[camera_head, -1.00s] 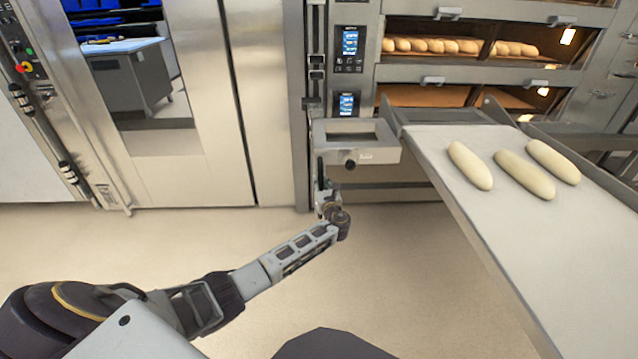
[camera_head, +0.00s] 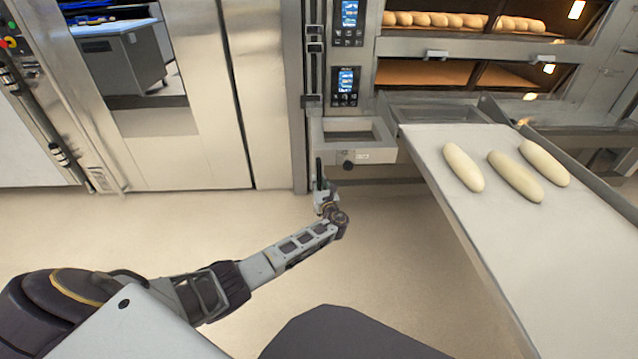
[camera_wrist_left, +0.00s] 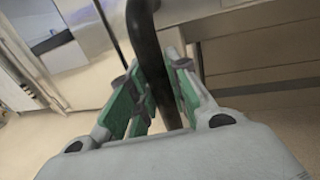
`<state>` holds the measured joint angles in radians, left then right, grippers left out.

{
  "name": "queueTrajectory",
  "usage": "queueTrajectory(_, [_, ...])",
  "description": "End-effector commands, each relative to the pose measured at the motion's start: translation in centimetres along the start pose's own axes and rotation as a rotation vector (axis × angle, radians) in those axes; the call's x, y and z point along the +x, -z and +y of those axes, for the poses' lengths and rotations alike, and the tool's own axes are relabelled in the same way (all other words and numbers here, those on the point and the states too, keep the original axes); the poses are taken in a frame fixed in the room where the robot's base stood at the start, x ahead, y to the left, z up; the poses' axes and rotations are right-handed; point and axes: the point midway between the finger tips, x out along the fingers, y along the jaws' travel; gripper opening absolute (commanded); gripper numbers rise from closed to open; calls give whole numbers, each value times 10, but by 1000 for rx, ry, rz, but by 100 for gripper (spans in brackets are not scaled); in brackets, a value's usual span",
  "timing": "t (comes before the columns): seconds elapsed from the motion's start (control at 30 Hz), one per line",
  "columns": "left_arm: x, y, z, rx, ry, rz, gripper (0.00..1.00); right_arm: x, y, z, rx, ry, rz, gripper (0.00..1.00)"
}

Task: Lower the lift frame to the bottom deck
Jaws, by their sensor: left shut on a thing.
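The lift frame (camera_head: 352,150) is a grey metal bracket with a rectangular opening, at the left of the loader. The loader's pale belt (camera_head: 480,230) slopes toward me at the right and bears three pale dough loaves (camera_head: 515,175). Its far end stands below the opening of the empty lit oven deck (camera_head: 440,73). The lowest deck front is mostly hidden behind it. My left gripper (camera_head: 321,190) is shut on a dark upright handle (camera_head: 319,172) below the frame. The left wrist view shows the handle (camera_wrist_left: 145,45) between the green-padded fingers (camera_wrist_left: 155,105). My right gripper is out of view.
A deck with baked loaves (camera_head: 460,20) is above the empty one. Control panels (camera_head: 346,80) and a vertical rail (camera_head: 313,60) stand beside the frame. A steel door (camera_head: 235,120) is to the left. The floor (camera_head: 370,260) between my arm and the belt is clear.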

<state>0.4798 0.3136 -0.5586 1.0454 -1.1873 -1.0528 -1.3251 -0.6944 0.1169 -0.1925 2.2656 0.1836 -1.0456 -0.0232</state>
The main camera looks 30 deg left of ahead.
Motion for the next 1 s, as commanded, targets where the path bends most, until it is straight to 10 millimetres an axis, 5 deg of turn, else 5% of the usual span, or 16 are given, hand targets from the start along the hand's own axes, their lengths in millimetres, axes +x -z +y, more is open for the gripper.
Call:
queueTrajectory(0.43, [-1, 6, 0, 1, 1, 5, 0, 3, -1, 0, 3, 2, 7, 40])
queueTrajectory(0.47, [-1, 6, 0, 1, 1, 5, 21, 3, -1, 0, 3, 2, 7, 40])
queueTrajectory(0.6, [-1, 5, 0, 1, 1, 5, 39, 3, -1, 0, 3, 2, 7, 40])
queueTrajectory(1.0, [-1, 4, 0, 0, 1, 3, 41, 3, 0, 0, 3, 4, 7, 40])
